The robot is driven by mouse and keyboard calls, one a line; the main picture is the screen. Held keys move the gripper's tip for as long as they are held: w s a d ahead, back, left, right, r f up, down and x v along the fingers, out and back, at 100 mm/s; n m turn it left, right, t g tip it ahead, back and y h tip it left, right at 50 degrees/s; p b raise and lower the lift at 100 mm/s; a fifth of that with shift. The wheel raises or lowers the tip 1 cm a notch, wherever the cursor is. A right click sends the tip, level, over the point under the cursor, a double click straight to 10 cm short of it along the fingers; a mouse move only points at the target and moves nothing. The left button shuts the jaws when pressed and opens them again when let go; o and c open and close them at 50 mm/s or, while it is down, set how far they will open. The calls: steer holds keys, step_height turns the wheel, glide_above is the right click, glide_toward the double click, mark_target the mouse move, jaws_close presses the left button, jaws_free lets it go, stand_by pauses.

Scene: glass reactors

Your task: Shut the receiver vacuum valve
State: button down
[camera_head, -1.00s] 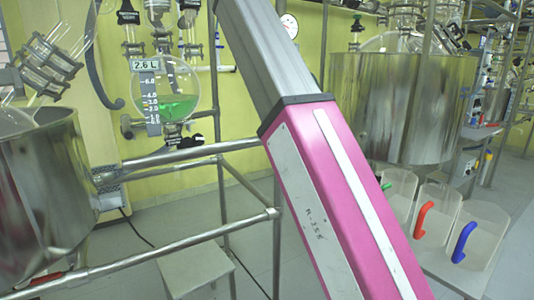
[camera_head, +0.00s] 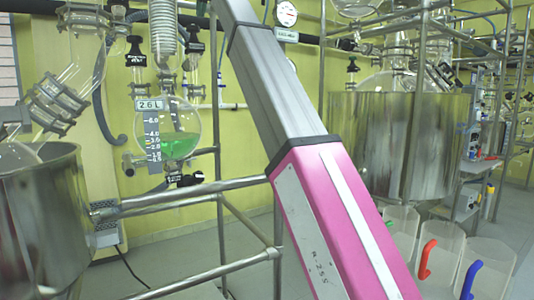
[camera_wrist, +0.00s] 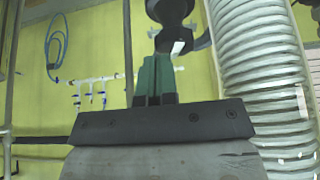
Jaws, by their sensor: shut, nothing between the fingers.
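In the wrist view my gripper (camera_wrist: 155,68) points up with its two green fingers close together, shut and empty. A black valve part (camera_wrist: 171,14) with a small white tag is just above and behind the fingertips; I cannot tell whether they touch. In the head view the round glass receiver (camera_head: 178,128) holds green liquid and has a 2.6 L tag. Black valves stand above it at left (camera_head: 136,52) and right (camera_head: 194,50), and another is below it (camera_head: 184,180). Their labels are too small to read. My gripper is outside the head view.
A ribbed glass coil (camera_wrist: 258,70) stands close to the right of my gripper. Metal vessels stand at left (camera_head: 45,220) and right (camera_head: 400,140). Frame rails (camera_head: 190,195) cross below the receiver. Clear jugs (camera_head: 440,255) are at lower right.

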mark_target(193, 29)
steer(key=shift+f, duration=1.8)
steer(key=shift+f, duration=0.15)
steer(key=shift+s+a+f, duration=0.1)
steer(key=shift+s+a, duration=0.8)
steer(key=shift+a, duration=0.7)
steer(key=shift+s+d+r, duration=0.15)
steer(key=shift+s+r, duration=0.05)
steer(key=shift+s, duration=0.05)
